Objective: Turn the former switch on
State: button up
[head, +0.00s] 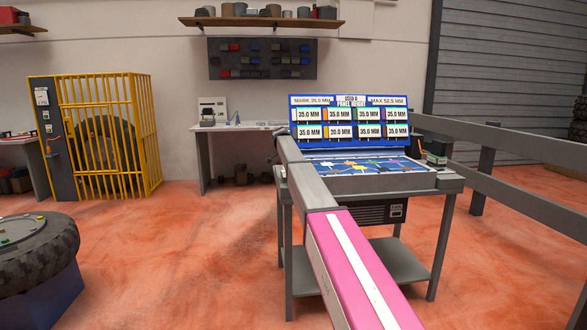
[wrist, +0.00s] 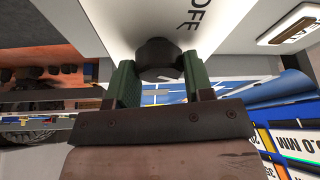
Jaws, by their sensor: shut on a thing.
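In the wrist view my gripper (wrist: 157,76) has its two green fingers closed on either side of a dark round switch knob (wrist: 156,52). The knob stands out from a pale panel (wrist: 120,22). Black lettering that seems to read OFF is on the panel beside it, partly cut by the top edge. The knob's pointer or setting cannot be made out. In the head view I cannot clearly make out the gripper or the knob.
A grey workbench (head: 440,184) carries a blue display board (head: 351,98) with millimetre readings. Grey rails (head: 500,160) run along the right. A yellow cage (head: 110,140) and a large tyre (head: 40,250) stand left, with open orange floor between.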

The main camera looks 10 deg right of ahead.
jog(key=o, duration=0.9)
jog(key=v, duration=1)
jog(key=shift+a+r, duration=0.15)
jog(key=shift+r, duration=0.25)
